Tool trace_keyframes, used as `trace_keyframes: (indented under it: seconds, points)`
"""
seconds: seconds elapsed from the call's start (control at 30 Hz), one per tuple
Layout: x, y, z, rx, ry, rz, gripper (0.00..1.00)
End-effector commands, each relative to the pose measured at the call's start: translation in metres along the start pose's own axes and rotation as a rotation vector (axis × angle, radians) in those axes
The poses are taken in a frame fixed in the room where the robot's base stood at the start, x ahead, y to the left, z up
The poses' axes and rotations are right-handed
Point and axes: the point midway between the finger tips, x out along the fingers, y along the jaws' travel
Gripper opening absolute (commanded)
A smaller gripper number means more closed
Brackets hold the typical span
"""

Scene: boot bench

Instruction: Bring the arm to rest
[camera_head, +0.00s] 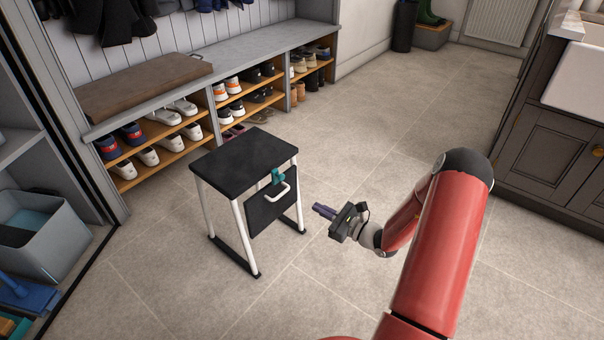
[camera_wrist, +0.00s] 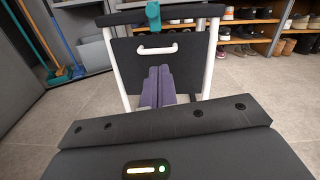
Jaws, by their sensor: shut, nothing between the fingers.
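My gripper (camera_head: 318,209) is shut and empty, held in the air to the right of a small black-topped stand with white legs (camera_head: 243,160). In the wrist view its two purple-grey fingers (camera_wrist: 158,86) lie together, pointing at the stand's front. The stand has a black front panel (camera_head: 273,212) with a white handle (camera_head: 280,193). A teal piece (camera_head: 277,176) sits at the panel's upper edge, above the handle; it also shows in the wrist view (camera_wrist: 153,15). The fingers appear apart from the handle. My red arm reaches in from the lower right.
A grey boot bench (camera_head: 232,55) with several shoes on its shelves runs along the back wall. A grey bin (camera_head: 45,240) stands at the left. A dark cabinet (camera_head: 550,150) with a white sink is at the right. Tiled floor (camera_head: 400,110) is clear between the bench and the cabinet.

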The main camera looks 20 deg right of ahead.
Motion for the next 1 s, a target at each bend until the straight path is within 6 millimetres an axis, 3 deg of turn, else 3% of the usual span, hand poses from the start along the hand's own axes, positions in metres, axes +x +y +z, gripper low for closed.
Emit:
trace_keyframes:
  seconds: [0.13, 0.23, 0.37, 0.53, 0.8, 1.0]
  points:
    - [0.001, 0.001, 0.003, -0.007, 0.001, 0.010, 0.00]
    - [0.008, 0.010, 0.020, -0.052, 0.008, 0.075, 0.00]
    - [0.020, 0.040, 0.066, -0.190, 0.037, 0.268, 0.00]
    - [0.021, 0.098, 0.131, -0.442, 0.105, 0.589, 0.00]
    - [-0.016, 0.172, 0.209, -0.887, 0.242, 1.015, 0.00]
    - [-0.059, 0.203, 0.254, -1.252, 0.361, 1.245, 0.00]
